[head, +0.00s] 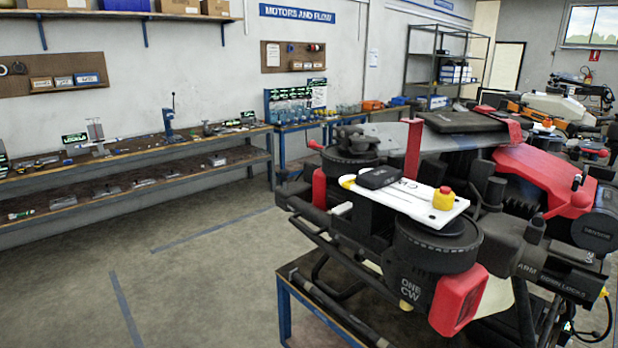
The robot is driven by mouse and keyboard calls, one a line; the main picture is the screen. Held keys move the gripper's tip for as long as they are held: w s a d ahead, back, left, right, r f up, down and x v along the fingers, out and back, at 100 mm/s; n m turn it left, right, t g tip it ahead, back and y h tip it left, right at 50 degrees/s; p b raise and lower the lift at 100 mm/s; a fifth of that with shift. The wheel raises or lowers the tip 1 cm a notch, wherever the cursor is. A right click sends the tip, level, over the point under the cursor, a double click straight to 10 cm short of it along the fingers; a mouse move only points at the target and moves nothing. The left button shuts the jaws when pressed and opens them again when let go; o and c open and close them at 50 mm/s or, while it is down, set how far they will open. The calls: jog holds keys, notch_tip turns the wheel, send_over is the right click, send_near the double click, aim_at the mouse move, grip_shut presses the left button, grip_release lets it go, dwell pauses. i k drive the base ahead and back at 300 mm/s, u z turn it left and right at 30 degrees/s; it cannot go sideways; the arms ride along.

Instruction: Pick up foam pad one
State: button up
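No item in the head view can be surely told as foam pad one. A small dark block (379,178) lies on a white plate (414,203) with black lettering, on top of the drone's near arm. A yellow and red knob (443,198) stands at the plate's right end. Below it is a black round motor (437,244) marked "ONE CW". The drone (545,180), black and red, rests on a blue-framed stand (284,312). My gripper is not in view.
A long two-level workbench (150,150) with tools runs along the left wall. A blue-framed bench (300,124) with bottles stands at the back. Metal shelving (440,60) is behind the drone. The grey floor (190,285) at left is clear. Orange equipment (540,112) stands at the far right.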

aim_at(373, 179)
jog(key=u, duration=0.15)
jog(key=i, duration=1)
jog(key=z, duration=0.05)
